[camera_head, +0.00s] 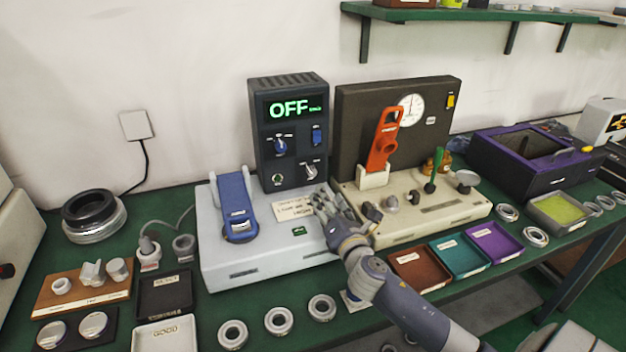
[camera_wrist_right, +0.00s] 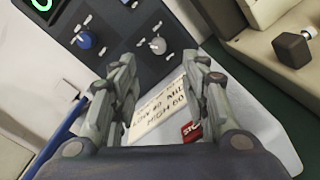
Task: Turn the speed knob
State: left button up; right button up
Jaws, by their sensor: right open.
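The dark control box (camera_head: 290,130) stands at the back of the light grey machine base and its display reads OFF in green. It has a blue knob (camera_head: 280,146) at mid-left and a grey knob (camera_head: 310,169) at lower right. In the right wrist view the blue knob (camera_wrist_right: 86,40) and the grey knob (camera_wrist_right: 158,45) are ahead of the fingers. I cannot read which is the speed knob. My right gripper (camera_head: 325,202) is open and empty, in front of and below the grey knob, above the base. It shows in the wrist view (camera_wrist_right: 165,85). My left gripper is not in view.
A printed card (camera_head: 292,209) lies on the base (camera_head: 225,265), partly behind my right fingers in the wrist view. A blue lever (camera_head: 236,200) stands left of it. A beige machine with an orange handle (camera_head: 384,145) is close on the right. Trays and rings line the front.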

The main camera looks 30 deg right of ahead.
aim_at(313, 174)
jog(key=shift+w+d+r, duration=0.1)
jog(key=shift+w+r, duration=0.1)
jog(key=shift+w, duration=0.3)
jog(key=x, duration=0.9)
jog(key=shift+w+f+p, duration=0.2)
jog(key=shift+w+p, duration=0.1)
jog(key=shift+p, duration=0.1)
grip_shut()
